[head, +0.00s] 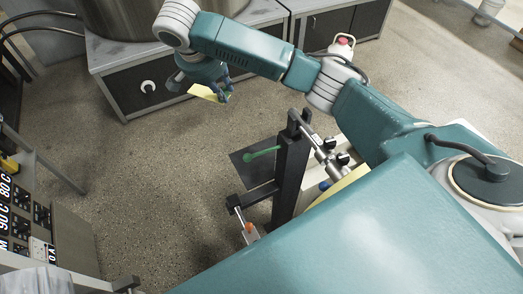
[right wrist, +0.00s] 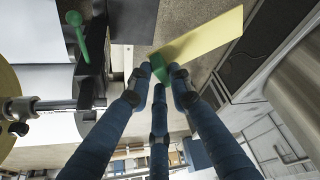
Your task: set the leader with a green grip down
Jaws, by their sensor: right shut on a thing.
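The leader (head: 203,92) is a flat pale yellow strip with a green grip at one end. My right gripper (head: 224,92) is shut on it, out beyond the dark machine post and in front of the low cabinet. In the right wrist view the yellow strip (right wrist: 215,36) reaches up and right from the fingers. Its green grip (right wrist: 160,68) is between the fingertips of my right gripper (right wrist: 161,80). I cannot tell how high it hangs. My left gripper is not in view.
A dark machine post (head: 291,170) with a green-knobbed lever (head: 262,153) stands below my right arm. A low cabinet (head: 150,88) carries a large metal vessel (head: 130,15). A white jug (head: 342,46) stands behind my arm. A control panel (head: 25,215) is at the left. The speckled floor between is clear.

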